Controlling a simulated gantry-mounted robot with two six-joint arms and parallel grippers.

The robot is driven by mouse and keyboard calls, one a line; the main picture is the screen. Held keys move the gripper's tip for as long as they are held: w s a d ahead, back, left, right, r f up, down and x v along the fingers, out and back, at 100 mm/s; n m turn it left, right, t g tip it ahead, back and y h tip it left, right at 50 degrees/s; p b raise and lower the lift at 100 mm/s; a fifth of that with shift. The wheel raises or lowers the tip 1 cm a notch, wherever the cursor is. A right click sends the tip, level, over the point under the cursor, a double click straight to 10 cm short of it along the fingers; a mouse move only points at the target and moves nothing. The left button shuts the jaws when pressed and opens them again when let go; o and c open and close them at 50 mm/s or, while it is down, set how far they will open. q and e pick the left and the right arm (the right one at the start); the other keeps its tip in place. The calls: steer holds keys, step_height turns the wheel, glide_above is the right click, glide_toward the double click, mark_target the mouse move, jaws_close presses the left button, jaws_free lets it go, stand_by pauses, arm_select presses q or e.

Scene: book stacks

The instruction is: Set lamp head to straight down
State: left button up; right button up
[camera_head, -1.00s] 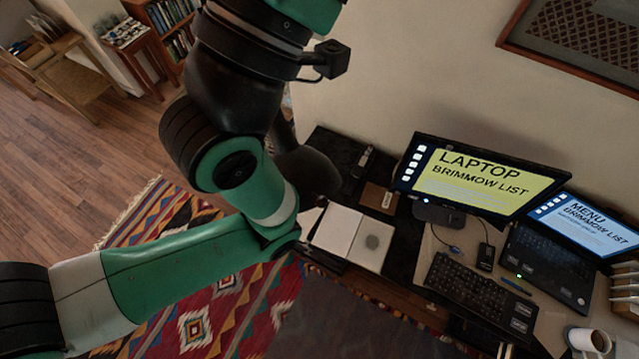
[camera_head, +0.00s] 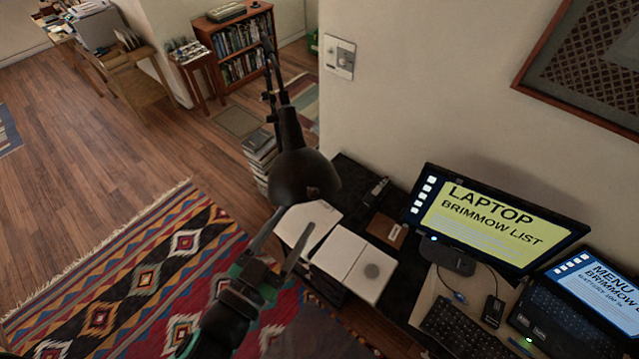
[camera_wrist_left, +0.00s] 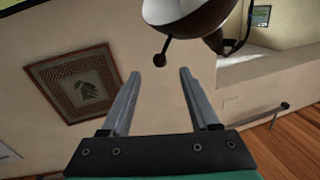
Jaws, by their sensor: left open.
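The black desk lamp's head (camera_head: 302,178) hangs from its jointed arm (camera_head: 276,75) above the desk's left end. Its dome tapers up to the arm and its opening faces roughly downward; the exact tilt is hard to tell. In the left wrist view the lamp head (camera_wrist_left: 190,12) shows at the top with its pale inside, and a small dark knob on a thin rod (camera_wrist_left: 161,59) sticks out below it. My left gripper (camera_head: 298,217) is open and empty, just below the lamp head, its fingers pointing up toward it. In the left wrist view the knob lies just beyond the fingertips (camera_wrist_left: 160,74), apart from them. My right gripper is not in view.
A monitor (camera_head: 490,215), laptop (camera_head: 590,300) and keyboard (camera_head: 462,330) stand to the right. Stacked books (camera_head: 260,155) are behind the lamp. The patterned rug (camera_head: 120,270) at left is open floor.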

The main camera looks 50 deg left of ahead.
mark_target(317, 189)
arm_select(q)
steer(key=p+x, duration=0.1)
steer(key=x, duration=0.9)
steer(key=shift+w+r, duration=0.1)
steer(key=shift+w, duration=0.1)
steer(key=shift+w+a, duration=0.15)
steer(key=shift+w, duration=0.4)
jaws_close()
stand_by(0.4)
